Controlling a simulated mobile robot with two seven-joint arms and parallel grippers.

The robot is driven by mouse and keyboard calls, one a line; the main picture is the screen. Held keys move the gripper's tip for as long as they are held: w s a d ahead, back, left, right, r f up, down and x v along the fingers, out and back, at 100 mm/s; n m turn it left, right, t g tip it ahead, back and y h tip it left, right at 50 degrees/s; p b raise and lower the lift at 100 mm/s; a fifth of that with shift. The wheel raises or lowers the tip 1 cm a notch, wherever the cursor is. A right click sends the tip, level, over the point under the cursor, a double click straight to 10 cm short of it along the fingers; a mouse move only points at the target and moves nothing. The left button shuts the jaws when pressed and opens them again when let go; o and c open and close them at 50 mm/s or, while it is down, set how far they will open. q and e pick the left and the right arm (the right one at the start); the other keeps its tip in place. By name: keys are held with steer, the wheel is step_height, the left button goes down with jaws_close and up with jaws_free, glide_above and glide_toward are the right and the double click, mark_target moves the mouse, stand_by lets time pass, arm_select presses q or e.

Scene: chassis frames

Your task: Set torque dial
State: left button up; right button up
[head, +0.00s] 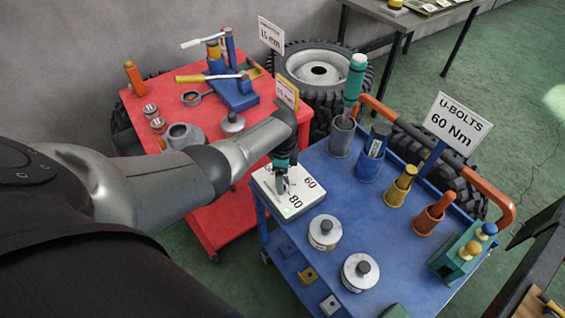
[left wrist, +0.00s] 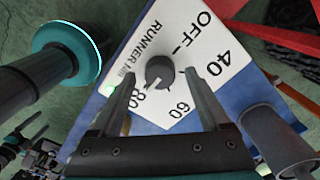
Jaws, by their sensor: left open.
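The torque dial is a white box (head: 298,208) at the near left corner of the blue cart, with 60 and 80 readable in the head view. In the left wrist view the dial face (left wrist: 205,55) shows OFF, 40, 60 and 80 around a dark round knob (left wrist: 160,72). A light mark on the knob seems to point towards 80. A green light (left wrist: 110,90) glows near 80. My left gripper (head: 282,177) is over the dial, and its open fingers (left wrist: 163,98) lie either side of the knob, apparently not touching it. My right gripper is not in view.
A sign (head: 456,124) on the blue cart (head: 330,175) reads U-BOLTS 60 Nm. Two round metal canisters (head: 325,232) stand right of the dial. Cups with tools (head: 370,165) stand behind it. A red cart (head: 205,115) with tools is at the left.

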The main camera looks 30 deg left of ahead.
arm_select(q)
step_height(320, 180, up, 15)
steer(key=p, duration=0.4)
steer(key=shift+f, duration=0.1)
stand_by(0.4)
